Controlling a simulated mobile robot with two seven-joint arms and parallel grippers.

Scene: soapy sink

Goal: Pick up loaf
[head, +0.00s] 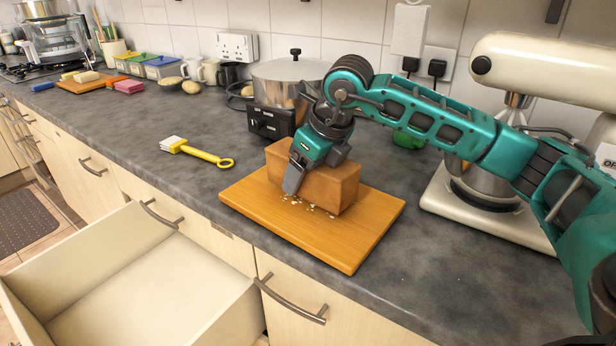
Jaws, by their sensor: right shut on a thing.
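The loaf (334,188) is a brown, brick-shaped block on an orange-brown wooden cutting board (340,246), with pale crumbs beside it. My right gripper (296,172) reaches in from the right and is shut on the loaf at its left part. One dark finger shows on the loaf's near side; the other finger is hidden. The loaf looks to be at the board's surface; I cannot tell whether there is a gap beneath it. My left gripper is not in view.
A yellow-handled brush (196,151) lies left of the board. Behind stand a dark toaster (270,122) and a steel pot (291,77). A cream stand mixer (545,75) stands at right. An open drawer (130,275) juts out at front left. The counter left of the board is mostly clear.

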